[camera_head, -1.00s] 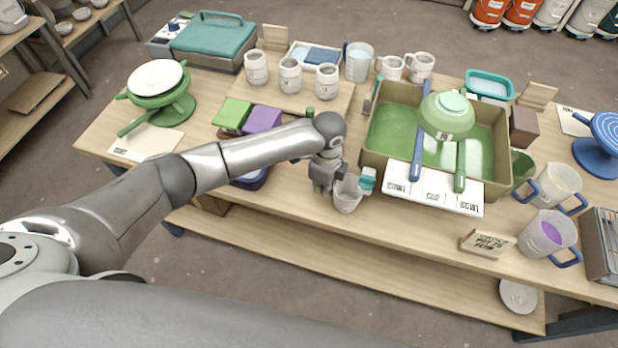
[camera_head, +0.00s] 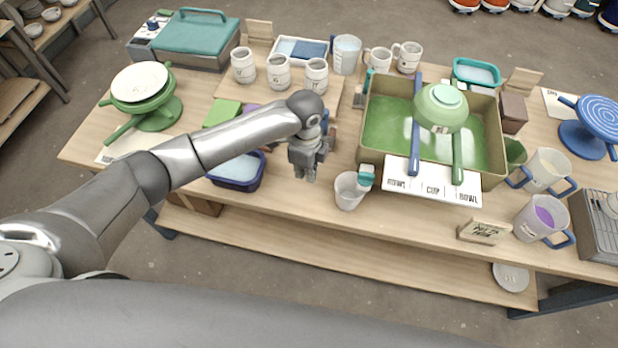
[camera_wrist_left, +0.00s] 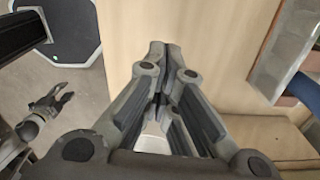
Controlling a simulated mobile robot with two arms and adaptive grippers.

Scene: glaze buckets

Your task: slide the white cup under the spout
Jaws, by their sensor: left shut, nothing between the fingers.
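The white cup (camera_head: 347,192) stands upright near the table's front edge, in front of the left front corner of the green glaze tub (camera_head: 365,142). A small teal piece (camera_head: 366,172) shows at the cup's right rim; I cannot tell whether it is the spout or whether it touches the cup. My left gripper (camera_head: 311,178) is shut and empty, left of the cup and apart from it. Its closed fingers show in the left wrist view (camera_wrist_left: 157,50), where the cup is not seen.
A lettered white card (camera_head: 432,188) lies right of the cup. A blue tub (camera_head: 238,185) is left of my gripper. Several mugs (camera_head: 279,73) stand behind it. Two blue-handled pitchers (camera_head: 542,218) are at the right. The table front left of the cup is mostly clear.

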